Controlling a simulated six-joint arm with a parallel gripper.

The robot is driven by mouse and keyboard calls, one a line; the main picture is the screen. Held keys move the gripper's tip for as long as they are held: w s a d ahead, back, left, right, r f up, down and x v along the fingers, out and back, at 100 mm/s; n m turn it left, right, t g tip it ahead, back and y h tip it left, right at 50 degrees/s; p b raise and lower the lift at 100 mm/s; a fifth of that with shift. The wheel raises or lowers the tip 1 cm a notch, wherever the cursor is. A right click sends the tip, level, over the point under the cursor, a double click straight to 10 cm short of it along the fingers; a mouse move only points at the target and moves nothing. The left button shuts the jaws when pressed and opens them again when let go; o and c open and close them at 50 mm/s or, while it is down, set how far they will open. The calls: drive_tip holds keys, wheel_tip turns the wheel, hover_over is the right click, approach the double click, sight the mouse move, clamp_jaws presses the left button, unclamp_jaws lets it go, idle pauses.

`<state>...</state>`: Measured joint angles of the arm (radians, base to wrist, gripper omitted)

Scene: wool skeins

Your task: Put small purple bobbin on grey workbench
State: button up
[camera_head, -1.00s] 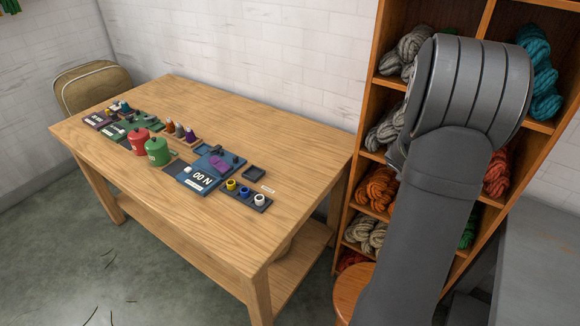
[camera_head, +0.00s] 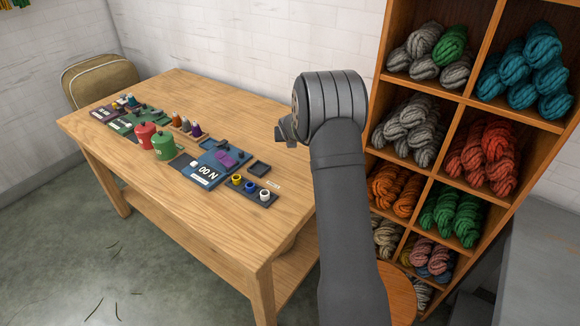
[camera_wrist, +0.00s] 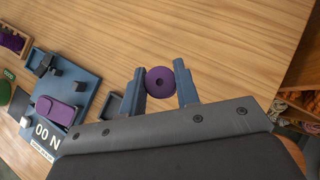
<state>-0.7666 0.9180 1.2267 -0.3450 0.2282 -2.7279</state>
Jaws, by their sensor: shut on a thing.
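In the wrist view the small purple bobbin (camera_wrist: 161,80), a round spool with a dark centre hole, sits between the two blue-grey fingers of my gripper (camera_wrist: 163,91). The gripper is shut on it, above the bare wooden tabletop. In the head view only part of my gripper (camera_head: 286,130) shows, left of the arm's round joint and over the table's right part; the bobbin is hidden there. A grey workbench (camera_head: 545,255) shows at the lower right edge of the head view, well to the right of my gripper.
The wooden table (camera_head: 230,245) bears a blue board (camera_head: 203,174), a small dark tray (camera_head: 259,168), a rack of yellow, blue and white bobbins (camera_head: 250,190), and red and green canisters (camera_head: 164,147). A shelf of wool skeins (camera_head: 460,110) and a round stool (camera_head: 398,290) stand between table and workbench.

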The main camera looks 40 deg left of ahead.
drive_tip(key=shift+s+a, duration=0.1)
drive_tip(key=shift+a, duration=0.1)
drive_tip(key=shift+f, duration=4.8)
drive_tip(key=shift+f, duration=0.15)
drive_tip(key=o, duration=1)
drive_tip(key=shift+o, duration=0.2)
drive_tip(key=shift+d, duration=0.1)
